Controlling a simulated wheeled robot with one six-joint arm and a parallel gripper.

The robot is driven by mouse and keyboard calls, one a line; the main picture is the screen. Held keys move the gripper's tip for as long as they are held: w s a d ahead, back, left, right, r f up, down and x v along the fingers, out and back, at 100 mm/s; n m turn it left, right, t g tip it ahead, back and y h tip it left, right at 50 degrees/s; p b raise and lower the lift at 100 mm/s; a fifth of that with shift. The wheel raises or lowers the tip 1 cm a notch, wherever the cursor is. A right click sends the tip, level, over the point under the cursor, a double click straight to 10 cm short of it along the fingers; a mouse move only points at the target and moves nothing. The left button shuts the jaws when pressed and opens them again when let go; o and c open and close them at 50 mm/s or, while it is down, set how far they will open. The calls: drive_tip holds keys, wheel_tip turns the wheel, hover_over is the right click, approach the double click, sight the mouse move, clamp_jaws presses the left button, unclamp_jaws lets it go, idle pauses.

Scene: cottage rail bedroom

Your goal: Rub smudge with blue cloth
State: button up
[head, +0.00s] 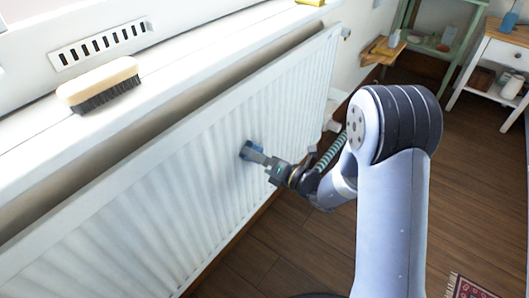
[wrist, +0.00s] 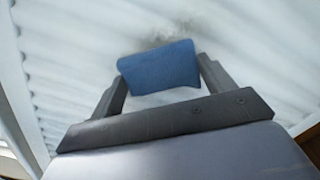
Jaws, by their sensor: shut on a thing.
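The blue cloth (wrist: 158,68) is a folded pad held between the two fingers of my gripper (wrist: 160,82) in the wrist view. In the head view the cloth (head: 248,149) is at the ribbed front of the white radiator (head: 200,165), at the tip of my gripper (head: 256,154). A grey smudge (wrist: 160,36) shows on the radiator just above the cloth's upper edge in the wrist view. The cloth hides what lies behind it. I cannot tell whether the cloth touches the radiator. The smudge does not show clearly in the head view.
A brush (head: 100,84) with dark bristles lies on the white sill (head: 180,68) above the radiator. A yellow thing (head: 311,2) is at the sill's far end. A small wooden shelf (head: 382,50) and a white table (head: 508,52) stand beyond. The wooden floor (head: 460,190) is mostly clear.

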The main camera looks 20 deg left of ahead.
drive_tip(key=shift+s, duration=0.15)
drive_tip(key=shift+v, duration=2.95)
drive_tip(key=v, duration=0.3)
drive_tip(key=shift+p, duration=0.3)
drive_tip(key=shift+a, duration=0.1)
drive_tip(key=x, duration=0.6)
drive_tip(key=shift+a, duration=0.3)
drive_tip(key=shift+x, duration=1.15)
